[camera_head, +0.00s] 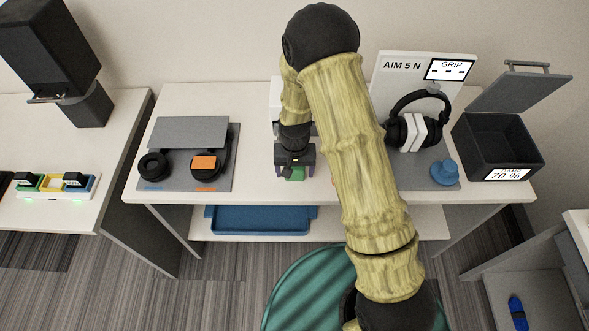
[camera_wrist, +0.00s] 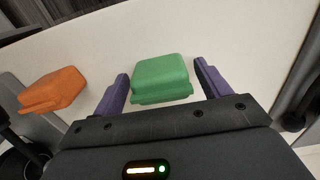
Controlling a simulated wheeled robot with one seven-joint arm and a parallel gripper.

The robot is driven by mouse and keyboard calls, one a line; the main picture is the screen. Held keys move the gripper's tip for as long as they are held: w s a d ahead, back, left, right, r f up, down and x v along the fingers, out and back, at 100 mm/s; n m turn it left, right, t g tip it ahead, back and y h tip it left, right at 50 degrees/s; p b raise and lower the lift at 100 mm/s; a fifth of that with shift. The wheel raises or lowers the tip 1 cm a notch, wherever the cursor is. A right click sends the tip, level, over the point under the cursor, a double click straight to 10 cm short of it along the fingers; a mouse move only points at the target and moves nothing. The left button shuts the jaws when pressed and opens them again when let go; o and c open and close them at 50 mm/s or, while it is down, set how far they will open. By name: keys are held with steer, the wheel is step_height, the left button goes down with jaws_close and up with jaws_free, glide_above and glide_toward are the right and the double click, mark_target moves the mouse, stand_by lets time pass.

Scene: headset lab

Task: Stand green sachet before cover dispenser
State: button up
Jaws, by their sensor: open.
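The green sachet (camera_wrist: 160,78) lies on the white table top, between the two purple fingers of my gripper (camera_wrist: 161,70) in the wrist view. My gripper is open, with a visible gap on each side of the sachet. In the head view my gripper (camera_head: 294,160) points down at the middle of the table, and a bit of the green sachet (camera_head: 295,174) shows under it. A white upright thing (camera_head: 278,92) behind my gripper may be the cover dispenser. My arm hides most of it, so I cannot tell.
An orange sachet (camera_wrist: 53,90) lies beside the green one. Headphones on a grey mat (camera_head: 222,181) are at left. Headphones hang at a white test stand (camera_head: 398,66) at right, near a blue knob-like thing (camera_head: 445,173) and an open black box (camera_head: 497,146). A blue tray (camera_head: 260,219) sits below.

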mark_target(295, 168)
step_height(295, 168, up, 12)
steer(key=shift+r+b, duration=0.15)
steer(key=shift+b, duration=0.2)
stand_by(0.7)
steer(key=s+d+r+t, duration=0.2)
steer(key=s+d+r, duration=0.6)
steer(key=s+d, duration=0.4)
steer(key=shift+s+d+t, duration=0.2)
steer(key=shift+d+t, duration=0.1)
steer(key=shift+d, duration=0.45)
